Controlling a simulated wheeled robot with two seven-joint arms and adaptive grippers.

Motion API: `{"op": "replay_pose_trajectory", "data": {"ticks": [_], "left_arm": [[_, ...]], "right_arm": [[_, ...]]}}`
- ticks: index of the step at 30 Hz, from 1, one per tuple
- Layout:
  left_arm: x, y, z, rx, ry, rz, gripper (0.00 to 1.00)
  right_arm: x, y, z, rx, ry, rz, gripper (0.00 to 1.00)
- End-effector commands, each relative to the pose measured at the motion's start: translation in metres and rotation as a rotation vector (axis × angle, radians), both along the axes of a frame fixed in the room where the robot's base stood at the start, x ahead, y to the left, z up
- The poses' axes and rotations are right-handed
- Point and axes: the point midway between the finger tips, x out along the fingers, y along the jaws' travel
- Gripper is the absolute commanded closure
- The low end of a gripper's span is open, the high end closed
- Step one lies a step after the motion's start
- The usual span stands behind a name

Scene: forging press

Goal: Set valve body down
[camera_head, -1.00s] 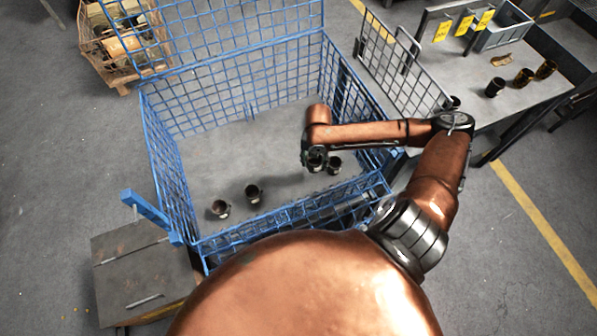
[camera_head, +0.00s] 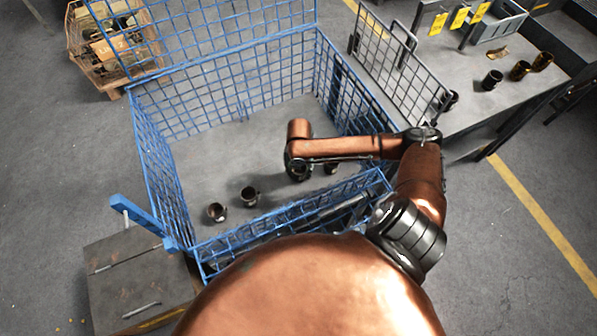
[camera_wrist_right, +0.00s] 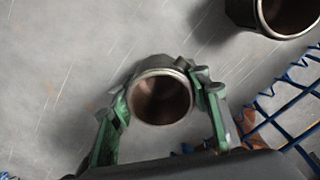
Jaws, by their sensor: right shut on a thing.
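My right gripper (camera_wrist_right: 163,108) is shut on a dark valve body (camera_wrist_right: 160,92), with its green fingers on either side of the hollow metal part. The open round end of the valve body faces the wrist camera. In the head view the right gripper (camera_head: 298,172) is inside the blue wire cage, low over its grey floor (camera_head: 215,160). Whether the held valve body touches the floor cannot be told. Another valve body (camera_head: 331,168) stands just right of it, also in the right wrist view (camera_wrist_right: 283,12). Two more valve bodies (camera_head: 217,212) (camera_head: 249,196) stand at the front left. My left gripper is not in view.
The blue wire cage walls (camera_head: 160,165) surround the work area, and the front wall is close to my arm. A grey table (camera_head: 470,105) at right holds several dark parts. A wooden crate (camera_head: 112,48) stands back left. The cage floor's back left is clear.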

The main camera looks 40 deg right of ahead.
Motion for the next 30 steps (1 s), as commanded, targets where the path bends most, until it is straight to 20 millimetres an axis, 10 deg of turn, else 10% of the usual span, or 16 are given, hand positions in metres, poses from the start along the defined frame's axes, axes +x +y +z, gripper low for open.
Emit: {"op": "replay_pose_trajectory", "data": {"ticks": [3,4,11,22,30], "left_arm": [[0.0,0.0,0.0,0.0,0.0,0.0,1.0],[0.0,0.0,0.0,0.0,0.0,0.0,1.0],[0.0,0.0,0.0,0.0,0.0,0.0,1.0],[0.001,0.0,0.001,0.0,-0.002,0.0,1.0],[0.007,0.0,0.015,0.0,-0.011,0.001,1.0]], "right_arm": [[0.001,0.0,-0.001,0.0,-0.001,0.0,0.94],[0.0,0.0,-0.002,0.0,0.0,-0.001,0.55],[0.0,0.0,-0.002,0.0,0.0,-0.001,0.39],[0.0,0.0,0.003,0.0,-0.001,0.0,0.38],[0.001,-0.001,0.053,-0.002,-0.004,0.001,0.38]]}}
